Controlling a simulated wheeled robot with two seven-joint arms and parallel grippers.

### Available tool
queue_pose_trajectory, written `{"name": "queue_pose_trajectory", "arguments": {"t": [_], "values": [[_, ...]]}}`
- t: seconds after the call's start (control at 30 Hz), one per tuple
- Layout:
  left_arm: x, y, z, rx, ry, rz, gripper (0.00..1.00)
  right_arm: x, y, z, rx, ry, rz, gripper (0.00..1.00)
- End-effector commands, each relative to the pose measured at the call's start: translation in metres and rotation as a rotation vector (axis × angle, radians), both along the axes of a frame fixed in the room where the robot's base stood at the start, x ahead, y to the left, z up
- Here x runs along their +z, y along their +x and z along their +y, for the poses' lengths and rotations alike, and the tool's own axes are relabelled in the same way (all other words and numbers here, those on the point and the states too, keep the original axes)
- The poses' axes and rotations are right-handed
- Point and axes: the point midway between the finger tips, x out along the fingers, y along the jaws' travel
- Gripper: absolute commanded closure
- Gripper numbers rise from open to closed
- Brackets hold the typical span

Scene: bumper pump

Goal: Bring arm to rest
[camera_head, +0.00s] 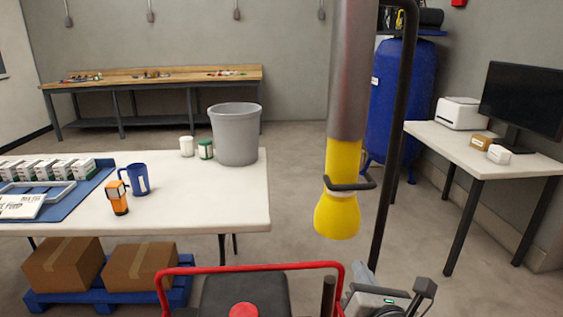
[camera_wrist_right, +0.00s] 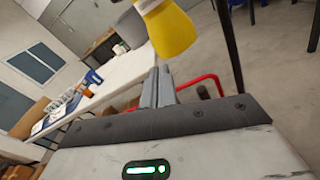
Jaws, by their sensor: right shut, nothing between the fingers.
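My right gripper (camera_head: 362,273) is low at the right of centre in the head view, near the red rail. In the right wrist view its two grey fingers (camera_wrist_right: 157,85) lie together with nothing between them. A yellow bell-shaped nozzle (camera_head: 338,213) hangs from a thick grey tube, above and to the left of the right gripper in the head view and apart from it. It also shows beyond the fingers in the right wrist view (camera_wrist_right: 170,32). My left gripper is in neither view.
A white table (camera_head: 240,208) at left holds a grey bin (camera_head: 235,135), a blue mug (camera_head: 138,180), an orange device (camera_head: 117,198) and a blue tray of small boxes. A red rail (camera_head: 250,267) crosses the front. Another table with a monitor (camera_head: 524,100) stands right. Floor between is clear.

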Motion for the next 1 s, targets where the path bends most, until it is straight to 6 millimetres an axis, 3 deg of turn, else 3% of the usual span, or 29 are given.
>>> {"name": "queue_pose_trajectory", "arguments": {"t": [0.03,0.2,0.4,0.5,0.6,0.7,1.0], "values": [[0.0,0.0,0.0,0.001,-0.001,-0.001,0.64,-0.024,-0.013,0.005,-0.006,0.186,0.075,1.0],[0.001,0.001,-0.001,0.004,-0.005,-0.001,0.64,-0.101,-0.069,0.021,-0.145,1.033,0.351,1.0],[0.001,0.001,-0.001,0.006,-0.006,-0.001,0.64,-0.161,-0.143,0.035,-0.514,1.962,0.537,1.0],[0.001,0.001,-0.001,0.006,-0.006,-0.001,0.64,-0.176,-0.17,0.037,-0.696,2.284,0.551,1.0],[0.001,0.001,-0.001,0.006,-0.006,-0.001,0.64,-0.184,-0.186,0.039,-0.823,2.487,0.54,1.0],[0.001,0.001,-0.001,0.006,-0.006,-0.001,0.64,-0.188,-0.193,0.039,-0.885,2.581,0.528,1.0],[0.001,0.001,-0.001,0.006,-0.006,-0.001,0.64,-0.188,-0.194,0.039,-0.888,2.585,0.527,1.0]]}}
